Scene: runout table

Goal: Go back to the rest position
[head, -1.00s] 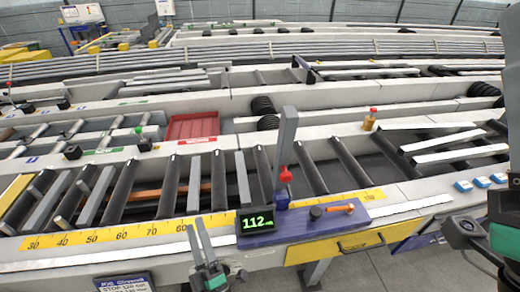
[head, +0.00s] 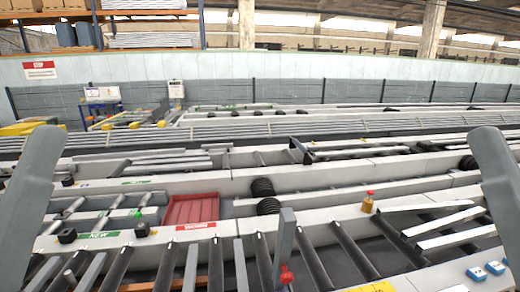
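Neither of my grippers shows in the head view now. Large grey parts, which look like my own arm links, rise at the left and right edges. The runout table (head: 340,222) with its dark and grey rollers runs across the lower part. The grey upright stop (head: 286,240) with a red knob (head: 287,275) stands at the lower middle. Only a short piece of the yellow scale (head: 372,287) shows at the bottom edge.
A red tray (head: 190,209) lies left of the middle, and a small bottle with a red cap (head: 368,204) stands on the rail to the right. White strips (head: 440,228) lie at the right, near blue-and-white blocks (head: 476,273). A shelf rack (head: 150,15) stands far back.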

